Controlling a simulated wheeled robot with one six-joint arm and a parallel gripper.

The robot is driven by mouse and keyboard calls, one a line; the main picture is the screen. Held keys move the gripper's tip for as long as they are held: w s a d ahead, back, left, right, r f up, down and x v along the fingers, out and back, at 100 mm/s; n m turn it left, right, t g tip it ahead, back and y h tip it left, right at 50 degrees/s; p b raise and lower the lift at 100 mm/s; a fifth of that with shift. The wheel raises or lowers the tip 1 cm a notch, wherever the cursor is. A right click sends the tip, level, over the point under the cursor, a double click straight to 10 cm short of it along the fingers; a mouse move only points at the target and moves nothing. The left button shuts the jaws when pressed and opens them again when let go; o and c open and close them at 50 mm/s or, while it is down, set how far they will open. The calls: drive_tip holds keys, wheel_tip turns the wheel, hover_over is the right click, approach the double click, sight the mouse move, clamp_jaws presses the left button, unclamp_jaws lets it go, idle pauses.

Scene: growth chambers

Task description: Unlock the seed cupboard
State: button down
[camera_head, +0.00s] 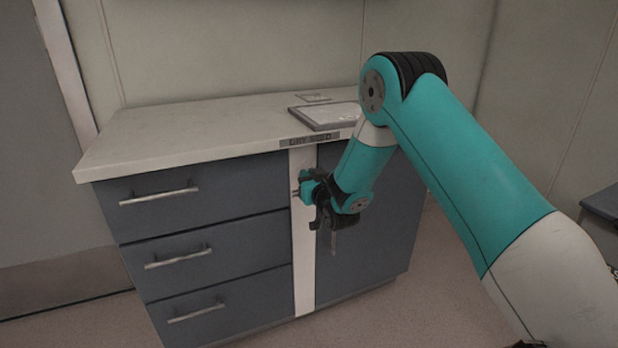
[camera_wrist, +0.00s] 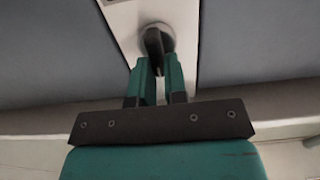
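The seed cupboard is the dark blue-grey door (camera_head: 375,235) on the right of the counter unit, and it is closed. A label reading roughly "DRY SEED" (camera_head: 309,140) sits above it. A pale vertical strip (camera_head: 303,265) runs beside the door. In the wrist view, a round metal lock (camera_wrist: 160,32) is on this strip, with a dark key (camera_wrist: 154,46) standing out of it. My gripper (camera_head: 303,191) is at the strip, and its teal fingers (camera_wrist: 160,62) are closed about the key. The fingers partly hide the key. How far it is turned is unclear.
Several drawers (camera_head: 215,240) with bar handles are closed, left of the strip. A vertical handle (camera_head: 333,241) shows on the door just below my gripper. A flat grey tray-like item (camera_head: 325,117) and a small card (camera_head: 313,98) lie on the countertop (camera_head: 190,130).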

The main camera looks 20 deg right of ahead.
drive_tip(key=shift+m, duration=0.3)
drive_tip(key=shift+d+f+m+p, duration=0.25)
drive_tip(key=shift+m+p, duration=0.55)
drive_tip(key=shift+m, duration=2.1)
drive_tip(key=shift+d+f+m+p, duration=0.3)
drive_tip(key=shift+m+p, duration=0.5)
drive_tip(key=shift+m, duration=2.1)
drive_tip(key=shift+d+f+m+p, duration=0.25)
drive_tip(key=shift+m+p, duration=0.55)
drive_tip(key=shift+m, duration=2.1)
drive_tip(key=c, duration=1.1)
unclamp_jaws()
drive_tip(key=shift+c, duration=0.2)
drive_tip(key=shift+f, duration=0.1)
